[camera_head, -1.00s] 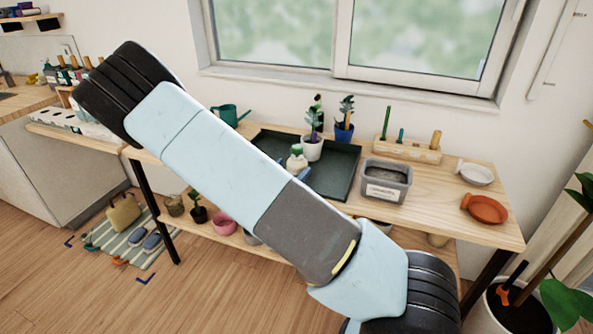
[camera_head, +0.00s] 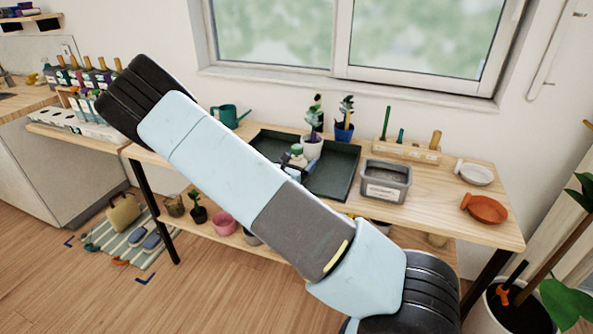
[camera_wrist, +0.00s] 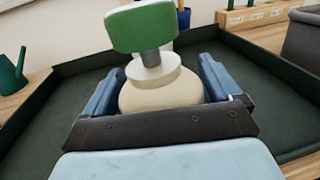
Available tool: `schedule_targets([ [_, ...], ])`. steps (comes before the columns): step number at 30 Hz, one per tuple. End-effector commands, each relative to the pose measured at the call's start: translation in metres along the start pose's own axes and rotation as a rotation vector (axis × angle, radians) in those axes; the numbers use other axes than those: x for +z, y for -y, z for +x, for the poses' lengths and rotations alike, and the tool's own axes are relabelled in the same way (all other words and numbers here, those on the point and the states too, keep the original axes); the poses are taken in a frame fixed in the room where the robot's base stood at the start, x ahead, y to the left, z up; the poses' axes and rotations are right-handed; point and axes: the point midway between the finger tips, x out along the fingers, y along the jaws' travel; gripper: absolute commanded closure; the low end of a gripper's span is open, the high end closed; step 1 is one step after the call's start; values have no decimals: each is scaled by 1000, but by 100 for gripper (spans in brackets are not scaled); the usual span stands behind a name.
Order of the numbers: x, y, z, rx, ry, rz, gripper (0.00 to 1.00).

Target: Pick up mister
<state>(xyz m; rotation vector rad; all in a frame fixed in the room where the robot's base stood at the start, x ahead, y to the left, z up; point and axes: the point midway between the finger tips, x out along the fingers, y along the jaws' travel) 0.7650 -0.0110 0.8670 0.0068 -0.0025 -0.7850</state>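The mister has a round cream body (camera_wrist: 160,94), a white collar and a green spray head (camera_wrist: 140,27). In the head view the mister (camera_head: 297,150) stands upright on the dark tray (camera_head: 340,180), partly hidden by my gripper. My gripper (camera_wrist: 160,85) has its two blue fingers apart, one on each side of the mister's body. I cannot tell whether the fingers touch it. The lower part of the mister is hidden behind the gripper's dark front edge.
A white plant pot (camera_head: 312,149) stands just behind the mister, with a blue pot (camera_head: 344,132) beside it. A grey bin (camera_head: 386,182) is to the right on the bench. A teal watering can (camera_head: 229,115) is at the left.

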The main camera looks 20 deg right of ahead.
Motion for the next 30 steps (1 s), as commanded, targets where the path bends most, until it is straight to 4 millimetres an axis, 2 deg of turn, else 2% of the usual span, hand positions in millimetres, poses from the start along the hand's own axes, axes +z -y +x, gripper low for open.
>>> schedule_targets([
  [2, 0, 0, 0, 0, 0, 0, 17],
  [18, 0, 0, 0, 0, 1, 1, 67],
  [26, 2, 0, 0, 0, 1, 1, 67],
  [30, 10, 0, 0, 0, 1, 3, 67],
])
